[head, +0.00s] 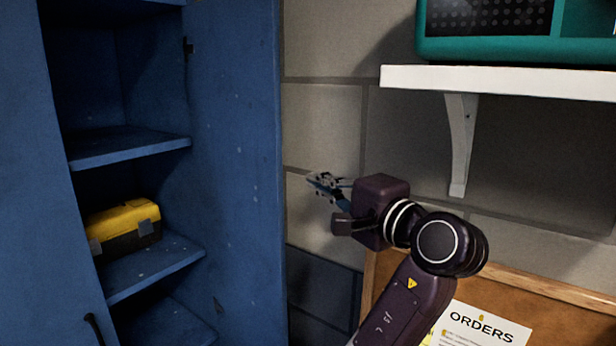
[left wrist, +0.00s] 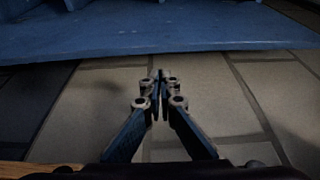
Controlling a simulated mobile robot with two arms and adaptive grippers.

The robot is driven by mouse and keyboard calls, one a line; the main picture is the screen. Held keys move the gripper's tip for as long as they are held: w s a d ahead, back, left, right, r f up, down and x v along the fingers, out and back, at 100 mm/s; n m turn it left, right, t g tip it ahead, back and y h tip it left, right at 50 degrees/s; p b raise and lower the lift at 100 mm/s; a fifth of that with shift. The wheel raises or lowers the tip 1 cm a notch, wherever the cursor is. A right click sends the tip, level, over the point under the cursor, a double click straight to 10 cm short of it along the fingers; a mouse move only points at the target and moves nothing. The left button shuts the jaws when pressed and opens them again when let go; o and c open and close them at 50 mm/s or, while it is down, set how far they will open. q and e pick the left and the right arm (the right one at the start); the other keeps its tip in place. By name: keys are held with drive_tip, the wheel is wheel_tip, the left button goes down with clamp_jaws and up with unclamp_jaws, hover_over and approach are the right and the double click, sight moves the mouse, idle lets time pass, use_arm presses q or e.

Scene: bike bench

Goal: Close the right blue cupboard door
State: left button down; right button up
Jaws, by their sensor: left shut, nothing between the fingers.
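The right blue cupboard door (head: 236,150) stands open in the head view, swung outward to the right of the shelves. Its free edge is beside the brick wall. My left gripper (head: 325,185) is shut and empty, a little to the right of that edge, in front of the wall; I cannot tell whether it touches the door. The left wrist view shows its closed fingertips (left wrist: 160,80) together in front of the wall, with a blue panel (left wrist: 150,32), likely the door, across the top. My right gripper is not in view.
The left cupboard door (head: 30,200) has a dark handle. A yellow and black toolbox (head: 124,226) sits on a cupboard shelf. A white wall shelf (head: 500,82) carries a teal box (head: 480,50). A cork board (head: 565,315) with an ORDERS sheet is at lower right.

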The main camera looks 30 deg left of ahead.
use_arm(q)
drive_tip(key=p+x, duration=0.3)
drive_tip(key=x, duration=0.6)
drive_tip(key=shift+w+f+p, duration=0.15)
drive_tip(key=shift+f+p, duration=0.05)
drive_tip(key=shift+p, duration=0.2)
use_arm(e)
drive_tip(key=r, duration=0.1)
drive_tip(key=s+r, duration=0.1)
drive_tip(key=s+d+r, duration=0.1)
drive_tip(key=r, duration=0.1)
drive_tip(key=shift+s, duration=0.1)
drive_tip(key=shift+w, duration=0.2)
use_arm(q)
drive_tip(key=shift+f, duration=0.1)
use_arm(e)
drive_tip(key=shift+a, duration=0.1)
